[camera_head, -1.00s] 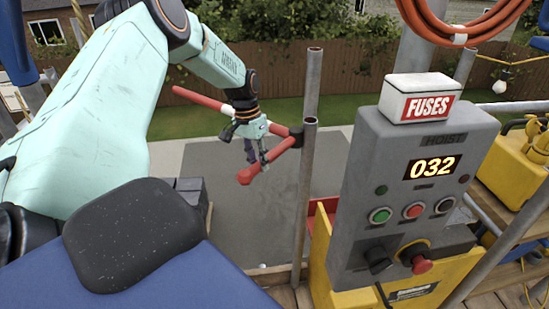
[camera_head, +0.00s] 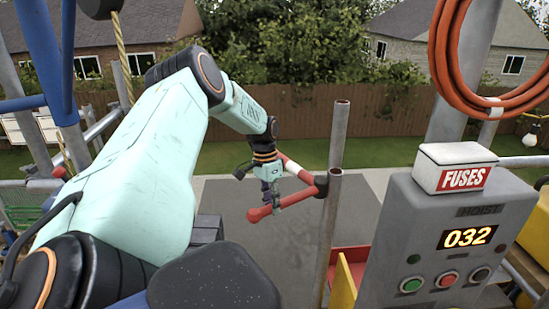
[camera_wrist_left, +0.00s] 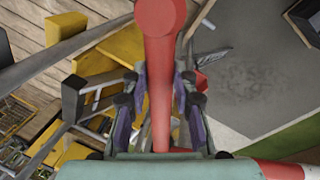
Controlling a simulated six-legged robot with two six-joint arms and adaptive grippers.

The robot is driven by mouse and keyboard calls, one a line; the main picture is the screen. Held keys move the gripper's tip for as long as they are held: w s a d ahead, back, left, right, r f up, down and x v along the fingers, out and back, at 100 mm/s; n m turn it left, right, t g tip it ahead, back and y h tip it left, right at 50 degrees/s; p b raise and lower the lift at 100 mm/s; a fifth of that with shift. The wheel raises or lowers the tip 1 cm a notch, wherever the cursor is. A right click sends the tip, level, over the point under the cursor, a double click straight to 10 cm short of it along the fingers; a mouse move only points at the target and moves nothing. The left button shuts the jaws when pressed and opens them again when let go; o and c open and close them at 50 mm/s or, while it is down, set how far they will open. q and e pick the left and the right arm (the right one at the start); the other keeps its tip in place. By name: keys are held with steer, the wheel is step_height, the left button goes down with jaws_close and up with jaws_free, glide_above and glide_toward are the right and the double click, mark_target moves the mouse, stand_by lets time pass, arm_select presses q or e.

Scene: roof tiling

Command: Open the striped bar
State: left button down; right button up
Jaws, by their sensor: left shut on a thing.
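The striped bar (camera_head: 298,169) is red and white and meets a dark joint on an upright grey pole (camera_head: 333,200). A red rail (camera_head: 258,214) with a rounded end runs left from the same joint. My left gripper (camera_head: 274,203) is shut on this red rail, left of the pole. In the left wrist view the red rail (camera_wrist_left: 160,60) passes between the two fingers (camera_wrist_left: 158,105), and a red-and-white length (camera_wrist_left: 280,170) shows at bottom right. The striped bar's far end is hidden behind my arm or out of sight. My right gripper is not in view.
A grey hoist box (camera_head: 455,235) with buttons, a "032" display and a "FUSES" box (camera_head: 455,168) stands right of the pole. An orange hose (camera_head: 480,50) hangs at upper right. Grey open ground (camera_head: 285,250) lies below the bar, with a fence behind.

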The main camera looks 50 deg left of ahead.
arm_select(q)
steer(key=shift+w+r, duration=0.15)
steer(key=c, duration=1.4)
jaws_free()
steer(key=o, duration=0.3)
steer(key=shift+d, duration=0.15)
steer(key=shift+o, duration=0.2)
